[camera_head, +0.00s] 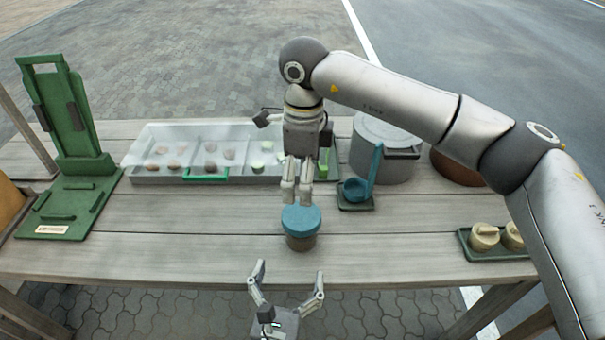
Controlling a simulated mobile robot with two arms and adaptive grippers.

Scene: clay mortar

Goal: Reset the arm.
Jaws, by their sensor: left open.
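My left gripper (286,288) is at the bottom middle, in front of the table's near edge. Its fingers are spread wide, with nothing between them. My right arm comes in from the right and bends down over the table. My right gripper (297,200) points down at the blue lid of a small brown jar (301,242). Its two fingers are close together, and their tips meet or overlap the top of the blue lid (302,220) in this view. I cannot tell whether they grip a part of it.
A grey compartment tray (150,180) with several lumps stands behind, left of the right gripper. A grey pot (378,165), blue ladle (374,168) and brown bowl (452,169) stand right.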

